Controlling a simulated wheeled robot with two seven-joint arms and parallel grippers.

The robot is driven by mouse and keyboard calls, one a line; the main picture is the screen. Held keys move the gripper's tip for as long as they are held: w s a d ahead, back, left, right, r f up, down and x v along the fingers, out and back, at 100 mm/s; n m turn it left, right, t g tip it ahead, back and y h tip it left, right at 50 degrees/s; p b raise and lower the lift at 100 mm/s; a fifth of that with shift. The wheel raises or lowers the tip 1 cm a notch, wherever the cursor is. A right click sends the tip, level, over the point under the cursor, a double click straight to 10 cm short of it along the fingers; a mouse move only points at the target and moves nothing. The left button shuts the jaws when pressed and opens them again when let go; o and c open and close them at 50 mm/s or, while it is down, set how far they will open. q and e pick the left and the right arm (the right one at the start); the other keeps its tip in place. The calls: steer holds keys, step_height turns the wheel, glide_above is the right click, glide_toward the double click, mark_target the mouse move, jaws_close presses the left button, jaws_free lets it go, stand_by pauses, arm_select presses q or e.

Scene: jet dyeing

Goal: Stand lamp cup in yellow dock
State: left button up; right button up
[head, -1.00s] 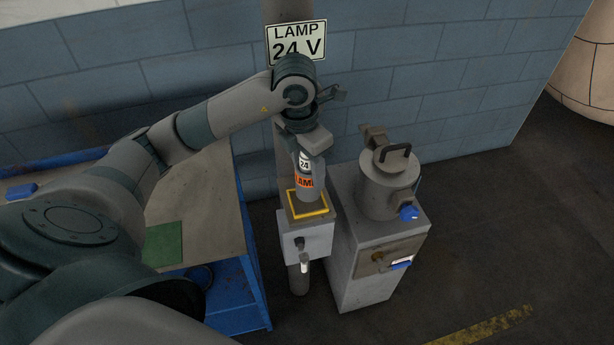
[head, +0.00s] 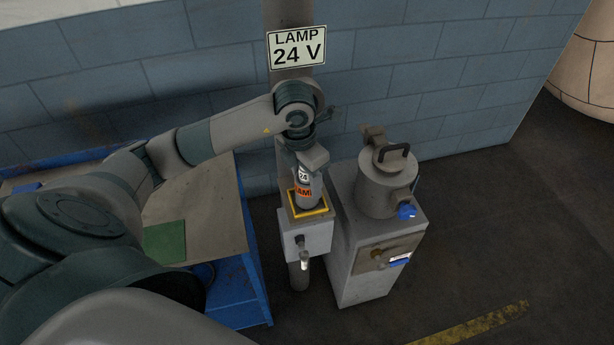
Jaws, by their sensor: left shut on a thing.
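The lamp cup (head: 304,193) is a small grey cylinder with a white "24" label and an orange "LAMP" band. It is upright, with its lower end inside the yellow-rimmed dock (head: 309,214) on top of a grey post box. Whether its base touches the dock floor is hidden. My left gripper (head: 308,163) comes down from above and is shut on the cup's upper part, which it partly covers. My right gripper is not in view.
A sign reading "LAMP 24 V" (head: 297,47) is on the post behind. A grey cabinet with a lidded pot (head: 386,185) stands close to the right. A workbench with a green patch (head: 165,243) is at left. Floor at right is clear.

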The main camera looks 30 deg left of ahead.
arm_select(q)
steer(key=shift+f, duration=0.15)
steer(key=o, duration=1.1)
steer(key=shift+r, duration=0.2)
steer(key=shift+r, duration=0.15)
steer(key=r+b, duration=0.1)
steer(key=r, duration=0.5)
steer(key=s+r+b, duration=0.1)
steer(key=r, duration=0.3)
steer(key=shift+a+b, duration=0.2)
steer(key=shift+b, duration=0.1)
steer(key=shift+s+r, duration=0.2)
steer(key=shift+r, duration=0.55)
